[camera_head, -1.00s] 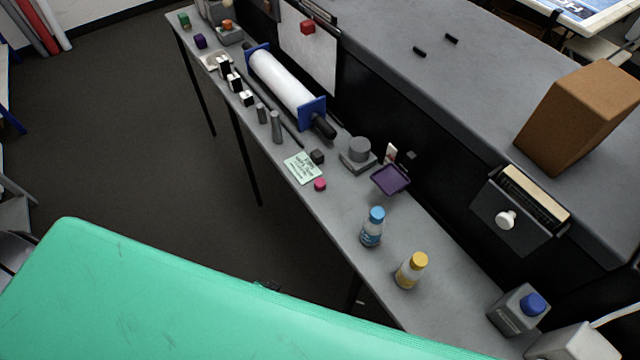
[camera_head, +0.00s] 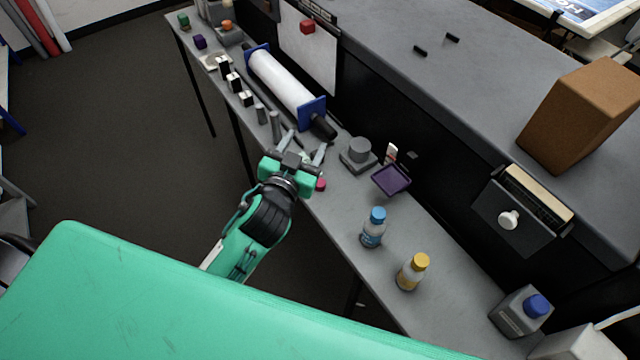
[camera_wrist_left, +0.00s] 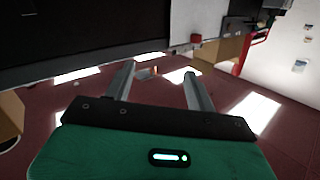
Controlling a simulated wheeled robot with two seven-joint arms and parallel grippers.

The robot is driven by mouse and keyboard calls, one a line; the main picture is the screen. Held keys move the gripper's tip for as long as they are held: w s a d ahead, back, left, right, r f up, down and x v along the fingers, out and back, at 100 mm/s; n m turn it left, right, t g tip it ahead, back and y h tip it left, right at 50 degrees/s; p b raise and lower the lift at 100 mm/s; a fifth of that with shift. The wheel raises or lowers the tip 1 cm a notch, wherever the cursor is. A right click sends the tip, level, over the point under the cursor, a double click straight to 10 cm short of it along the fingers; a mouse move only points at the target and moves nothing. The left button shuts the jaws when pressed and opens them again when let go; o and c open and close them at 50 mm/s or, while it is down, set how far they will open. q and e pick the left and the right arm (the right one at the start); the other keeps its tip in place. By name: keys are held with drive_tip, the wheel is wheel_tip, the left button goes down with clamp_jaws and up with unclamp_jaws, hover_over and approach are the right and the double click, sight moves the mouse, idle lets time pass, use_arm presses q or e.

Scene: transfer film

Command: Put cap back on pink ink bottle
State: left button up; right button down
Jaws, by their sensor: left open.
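A small pink cap (camera_head: 320,184) lies on the narrow grey shelf (camera_head: 345,215), just to the right of my left gripper in the head view. I do not make out a pink ink bottle in either view. My left gripper (camera_head: 303,146) is over the shelf with its two fingers spread and nothing between them. It covers most of the pale green note and the dark cube beside it. In the left wrist view the open fingers (camera_wrist_left: 159,68) point out over the reddish floor. My right gripper is not in view.
A blue-capped bottle (camera_head: 373,228) and a yellow-capped bottle (camera_head: 411,272) stand upright farther along the shelf. A purple tray (camera_head: 391,180) and a grey round-topped block (camera_head: 358,152) sit near the back. A large white roller (camera_head: 284,83) lies beyond.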

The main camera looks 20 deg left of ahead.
use_arm(q)
drive_tip(key=w+d+r+m+t+h, duration=0.2)
drive_tip(key=d+r+m+h, duration=0.8)
drive_tip(key=d+r+h, duration=0.2)
drive_tip(key=s+d+f+m+g+h, duration=0.25)
drive_tip(key=d+m+g, duration=0.25)
drive_tip(key=m+g, duration=0.25)
drive_tip(key=s+d+f+m+g+h, duration=0.1)
drive_tip(key=s+d+m+g+h, duration=0.1)
drive_tip(key=d+m+g+h, duration=0.4)
drive_tip(key=w+a+f+m+g+y, duration=0.25)
drive_tip(key=a+f+g+y, duration=0.35)
drive_tip(key=f+y, duration=0.6)
drive_tip(key=w+a+f+n+y, duration=0.1)
drive_tip(key=w+a+n+y, duration=0.2)
drive_tip(key=a+y, duration=0.6)
drive_tip(key=w+a, duration=0.2)
drive_tip(key=a, duration=0.3)
drive_tip(key=shift+w+a, duration=0.15)
drive_tip(key=shift+a, duration=0.25)
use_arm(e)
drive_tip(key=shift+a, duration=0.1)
